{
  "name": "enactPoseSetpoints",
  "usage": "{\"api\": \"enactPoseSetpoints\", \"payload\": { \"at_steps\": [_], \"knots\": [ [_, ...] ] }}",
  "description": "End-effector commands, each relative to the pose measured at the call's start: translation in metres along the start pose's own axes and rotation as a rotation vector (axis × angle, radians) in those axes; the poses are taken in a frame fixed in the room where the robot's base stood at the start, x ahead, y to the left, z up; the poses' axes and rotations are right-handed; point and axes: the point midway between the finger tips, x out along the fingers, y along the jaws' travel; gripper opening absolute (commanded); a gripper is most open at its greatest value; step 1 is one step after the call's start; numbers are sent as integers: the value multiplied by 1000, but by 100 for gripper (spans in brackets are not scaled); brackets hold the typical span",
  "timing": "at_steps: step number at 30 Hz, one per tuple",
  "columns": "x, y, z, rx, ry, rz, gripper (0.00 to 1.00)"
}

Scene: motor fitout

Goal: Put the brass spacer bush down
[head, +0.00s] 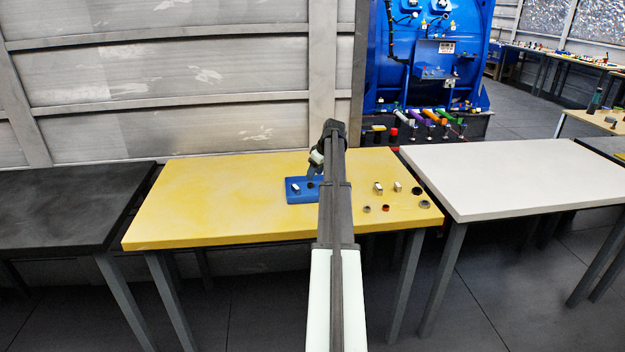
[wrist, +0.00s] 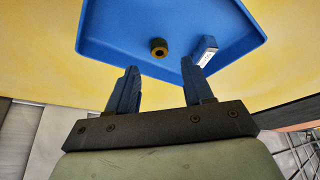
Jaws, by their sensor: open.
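The brass spacer bush (wrist: 159,47), a small dark-gold ring with a dark hole, lies in the blue tray (wrist: 110,30). In the head view the bush is a small dark spot (head: 311,185) in the blue tray (head: 297,198) on the yellow table. My gripper (wrist: 159,66) is open, its two fingers apart with nothing between them. In the wrist view the bush shows just beyond the fingertips, about midway between them, and apart from both. In the head view my arm hides part of the tray's right side.
Several small rings and blocks sit on the yellow table (head: 220,200) right of my arm. The table's left side is clear. A white table (head: 520,175) and a black table (head: 70,205) flank it.

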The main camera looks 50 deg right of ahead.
Motion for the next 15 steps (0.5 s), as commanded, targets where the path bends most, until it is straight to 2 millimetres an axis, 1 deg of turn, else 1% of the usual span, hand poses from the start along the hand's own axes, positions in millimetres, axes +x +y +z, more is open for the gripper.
{"api": "enactPoseSetpoints", "payload": {
  "at_steps": [1, 3, 7, 12, 15],
  "knots": [
    [-11, 0, 0, 0, 1, 2, 51],
    [-24, 0, 0, 1, 2, 2, 51],
    [-45, 0, 0, 1, 1, 2, 51],
    [-63, 0, 0, 0, 0, 0, 51],
    [-68, 0, 0, 0, 1, 0, 51]
  ]
}}
